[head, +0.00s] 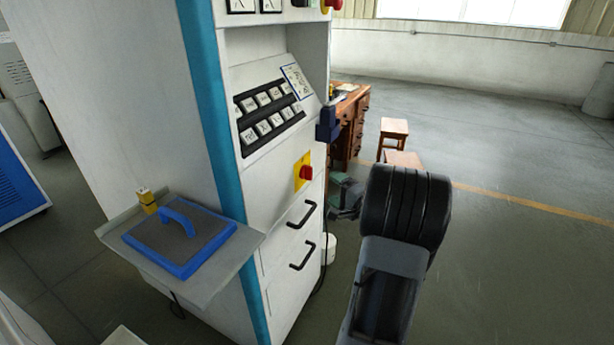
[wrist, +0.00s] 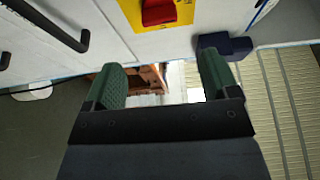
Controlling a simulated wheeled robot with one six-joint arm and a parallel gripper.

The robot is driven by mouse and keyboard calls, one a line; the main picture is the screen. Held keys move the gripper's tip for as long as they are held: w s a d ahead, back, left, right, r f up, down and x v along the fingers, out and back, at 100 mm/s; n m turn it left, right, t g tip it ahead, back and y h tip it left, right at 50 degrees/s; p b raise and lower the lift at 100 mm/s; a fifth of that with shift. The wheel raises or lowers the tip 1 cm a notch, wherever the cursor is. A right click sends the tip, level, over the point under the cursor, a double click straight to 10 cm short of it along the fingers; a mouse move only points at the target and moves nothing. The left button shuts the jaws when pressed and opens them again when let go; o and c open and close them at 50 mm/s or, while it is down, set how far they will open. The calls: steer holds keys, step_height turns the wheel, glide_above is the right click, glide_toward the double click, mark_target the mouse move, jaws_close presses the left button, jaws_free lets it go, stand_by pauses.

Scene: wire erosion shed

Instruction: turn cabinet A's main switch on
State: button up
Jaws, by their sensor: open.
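The main switch (head: 306,173) is a red knob on a yellow plate (head: 298,184) on the front of the white cabinet (head: 281,208), above two black handles. The switch also shows at the top of the wrist view (wrist: 158,12), cut off by the picture edge, on its yellow plate (wrist: 178,15). My gripper (head: 345,193) is in front of the cabinet, to the right of the switch and slightly below it. In the wrist view its green fingers (wrist: 162,80) are spread apart with nothing between them, and the switch lies beyond them. Which way the knob is set is unclear.
A dark blue block (head: 327,122) sticks out from the cabinet's right edge above the switch. Black drawer handles (head: 303,253) protrude below. A shelf (head: 200,282) carries a blue-framed float (head: 180,240). A wooden desk (head: 352,120) and stools stand behind. Floor to the right is open.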

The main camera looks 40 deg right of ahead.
mark_target(311, 175)
steer(key=w, duration=0.3)
steer(key=w+a, duration=0.1)
steer(key=w, duration=0.6)
steer(key=shift+w+a+p, duration=0.2)
steer(key=shift+w+p, duration=0.05)
steer(key=shift+p, duration=0.1)
steer(key=shift+c, duration=0.2)
